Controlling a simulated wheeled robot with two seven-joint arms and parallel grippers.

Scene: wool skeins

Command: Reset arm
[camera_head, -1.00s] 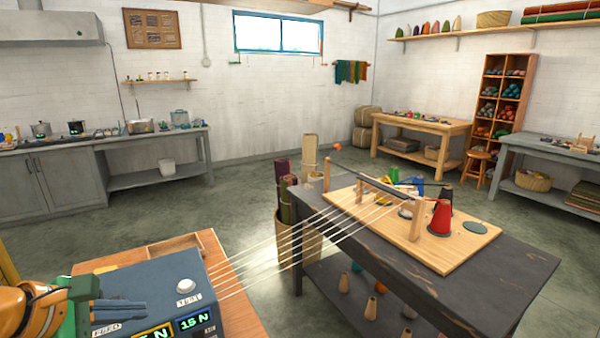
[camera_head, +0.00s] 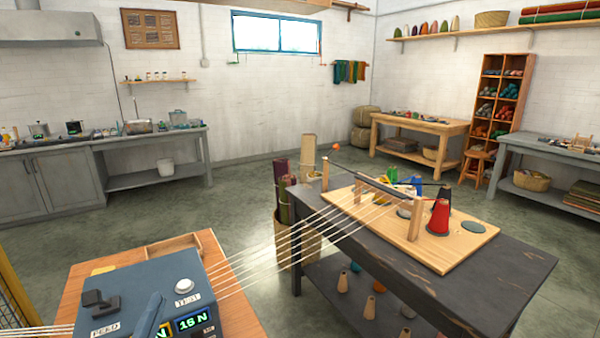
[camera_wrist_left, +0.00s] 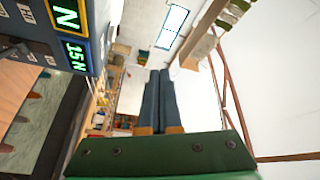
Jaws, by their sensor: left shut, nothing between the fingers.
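My left gripper (camera_head: 150,314) shows only as dark blue-grey fingers rising from the bottom edge of the head view, in front of the blue-grey machine (camera_head: 140,286). They cover part of its left display. In the left wrist view the gripper's two fingers (camera_wrist_left: 160,75) lie together, shut with nothing between them. They point at the room beyond, beside the machine's green displays (camera_wrist_left: 72,35). My right gripper is in neither view.
The machine stands on a wooden table (camera_head: 75,290) and has a black lever (camera_head: 100,302) and white knob (camera_head: 184,286). White yarns (camera_head: 260,250) run to a dark table (camera_head: 470,292) with a wooden board (camera_head: 430,255) and cones. Open floor lies behind.

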